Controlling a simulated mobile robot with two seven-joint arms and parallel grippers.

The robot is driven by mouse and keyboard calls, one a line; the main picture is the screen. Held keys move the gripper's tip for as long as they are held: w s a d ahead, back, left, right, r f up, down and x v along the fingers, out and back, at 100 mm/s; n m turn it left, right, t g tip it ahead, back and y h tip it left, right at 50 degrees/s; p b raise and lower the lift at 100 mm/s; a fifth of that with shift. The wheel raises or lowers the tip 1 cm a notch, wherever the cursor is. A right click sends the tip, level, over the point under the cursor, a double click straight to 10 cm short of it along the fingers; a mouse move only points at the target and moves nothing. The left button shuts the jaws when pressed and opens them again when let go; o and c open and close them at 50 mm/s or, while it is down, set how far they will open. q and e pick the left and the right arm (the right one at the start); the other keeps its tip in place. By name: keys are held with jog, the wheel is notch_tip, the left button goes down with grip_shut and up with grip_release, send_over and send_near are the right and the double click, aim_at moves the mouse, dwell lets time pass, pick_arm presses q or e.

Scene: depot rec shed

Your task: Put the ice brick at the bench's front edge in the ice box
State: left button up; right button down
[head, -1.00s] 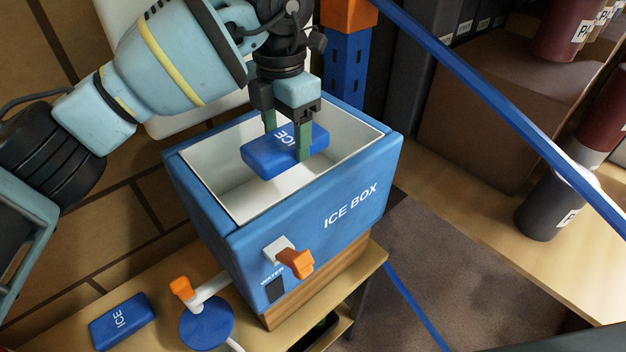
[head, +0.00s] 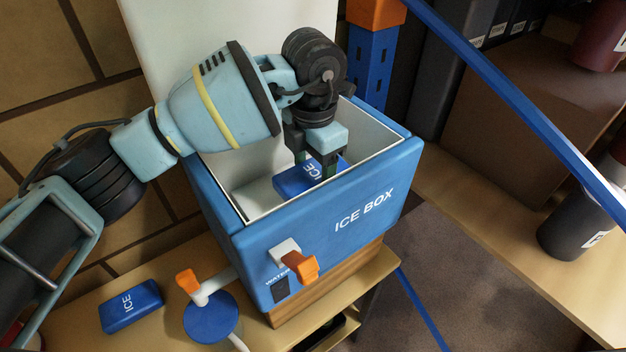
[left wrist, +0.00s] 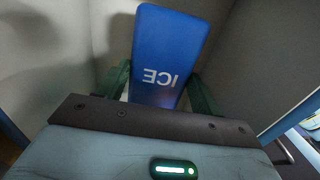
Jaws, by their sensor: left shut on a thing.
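A blue ice brick (head: 292,182) marked ICE is between the fingers of my left gripper (head: 318,168), which is shut on it. The brick is inside the open blue ice box (head: 330,228), below its rim. The left wrist view shows the brick (left wrist: 168,50) between the green fingers of my left gripper (left wrist: 162,88), with the white inner walls around it. Whether the brick touches the box floor cannot be told. A second blue ice brick (head: 132,306) lies on the wooden bench (head: 75,338) at the lower left. My right gripper is not in view.
An orange-handled tap (head: 300,264) juts from the box's front. A white and blue item with an orange end (head: 210,315) stands on the bench beside the box. The white lid (head: 200,60) stands open behind. A blue diagonal bar (head: 520,105) crosses the right.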

aim_at(313, 171)
pick_arm(q)
jog(key=shift+f, duration=1.85)
jog(key=shift+f, duration=0.15)
jog(key=o, duration=1.2)
notch_tip(313, 171, up, 12)
jog(key=shift+r, duration=0.15)
